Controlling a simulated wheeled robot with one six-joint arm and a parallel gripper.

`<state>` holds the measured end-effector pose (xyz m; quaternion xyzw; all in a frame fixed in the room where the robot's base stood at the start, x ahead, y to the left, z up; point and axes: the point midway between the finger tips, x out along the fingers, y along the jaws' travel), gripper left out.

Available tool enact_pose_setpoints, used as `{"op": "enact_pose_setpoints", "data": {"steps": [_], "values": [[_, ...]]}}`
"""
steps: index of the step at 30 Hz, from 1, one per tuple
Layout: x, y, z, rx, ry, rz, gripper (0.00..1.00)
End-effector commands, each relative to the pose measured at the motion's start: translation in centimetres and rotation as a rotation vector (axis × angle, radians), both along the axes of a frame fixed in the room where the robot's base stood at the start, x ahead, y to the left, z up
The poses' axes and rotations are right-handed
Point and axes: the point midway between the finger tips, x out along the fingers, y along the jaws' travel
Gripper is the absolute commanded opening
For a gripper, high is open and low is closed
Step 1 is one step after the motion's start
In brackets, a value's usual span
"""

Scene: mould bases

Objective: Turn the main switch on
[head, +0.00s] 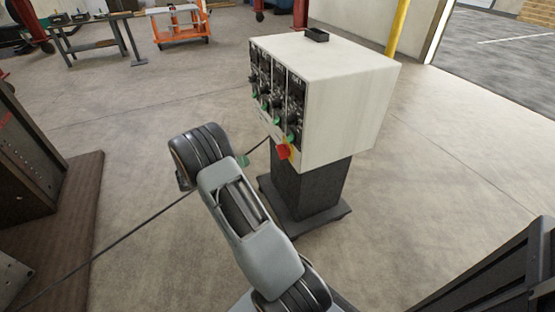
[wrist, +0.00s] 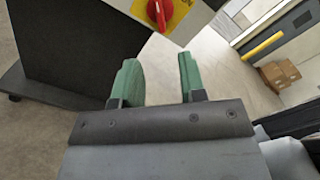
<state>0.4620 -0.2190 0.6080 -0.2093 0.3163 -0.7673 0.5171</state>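The main switch (head: 284,152) is a red knob on a yellow plate at the lower corner of the control box's front panel. In the head view only a green finger of my gripper (head: 243,160) shows, left of the switch; the rest is hidden behind my arm.
The white control box (head: 345,105) stands on a dark pedestal (head: 308,188) and carries several other knobs. A small black tray (head: 317,35) lies on top. A cable crosses the floor at left. An orange cart (head: 180,27) and a workbench (head: 88,42) stand far back. Floor right of the box is clear.

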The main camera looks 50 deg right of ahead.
Motion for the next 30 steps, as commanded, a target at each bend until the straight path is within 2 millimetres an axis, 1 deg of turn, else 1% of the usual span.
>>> {"op": "enact_pose_setpoints", "data": {"steps": [2,5,12,18,24,30], "values": [[-0.3,-1.0,-0.4,-0.005,0.009,-0.002,0.38],[-1.0,-2.5,-0.5,-0.005,0.013,-0.002,0.38],[-2.8,-6.8,-0.5,-0.005,0.009,-0.004,0.38],[-4.0,-9.8,-0.5,-0.003,0.009,-0.001,0.38],[-4.7,-11.7,-0.3,-0.003,0.009,0.001,0.38],[-5.0,-12.4,-0.2,-0.003,0.009,0.001,0.38]]}}
